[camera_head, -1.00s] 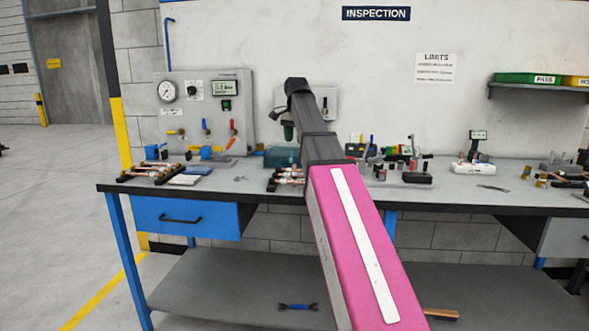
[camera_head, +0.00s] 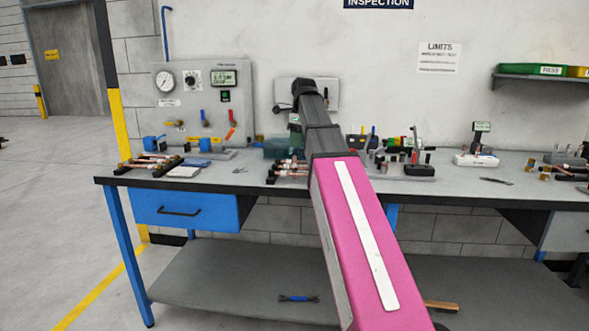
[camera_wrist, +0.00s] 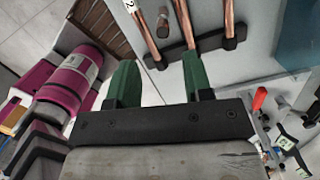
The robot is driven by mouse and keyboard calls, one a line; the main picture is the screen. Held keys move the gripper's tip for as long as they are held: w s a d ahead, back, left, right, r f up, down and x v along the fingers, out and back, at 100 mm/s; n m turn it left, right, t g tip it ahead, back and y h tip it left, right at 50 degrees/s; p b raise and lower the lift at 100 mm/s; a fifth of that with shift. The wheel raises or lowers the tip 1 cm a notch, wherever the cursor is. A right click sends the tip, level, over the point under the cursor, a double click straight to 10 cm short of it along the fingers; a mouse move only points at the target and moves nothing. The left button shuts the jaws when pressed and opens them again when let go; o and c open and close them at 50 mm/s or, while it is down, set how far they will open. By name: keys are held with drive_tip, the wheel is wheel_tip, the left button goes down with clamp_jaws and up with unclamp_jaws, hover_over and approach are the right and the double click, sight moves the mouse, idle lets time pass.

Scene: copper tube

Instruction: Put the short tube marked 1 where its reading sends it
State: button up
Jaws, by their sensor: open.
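In the wrist view my gripper (camera_wrist: 157,75) is open and empty, its two green fingers apart over the bench. Beyond the fingers, copper tubes lie across a dark rack (camera_wrist: 182,55). One tube carries a tag reading 2 (camera_wrist: 142,22); other copper tubes (camera_wrist: 183,22) lie to its right. I cannot make out a tag reading 1. In the head view, copper tubes lie on a rack at the left (camera_head: 148,163) and on another near the middle (camera_head: 290,170), partly behind my arm. My gripper is mostly hidden there.
A gauge panel (camera_head: 165,105) with a lit display stands at the back left. A limits sheet (camera_head: 440,57) hangs on the wall. A green PASS bin (camera_head: 532,69) and a yellow bin (camera_head: 579,71) sit on the right shelf. Small tools and fixtures crowd the bench (camera_head: 450,195).

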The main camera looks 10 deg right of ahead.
hover_over(294, 179)
drive_tip(key=f, duration=0.9)
drive_tip(key=shift+w, duration=0.4)
drive_tip(key=shift+c, duration=0.3)
clamp_jaws()
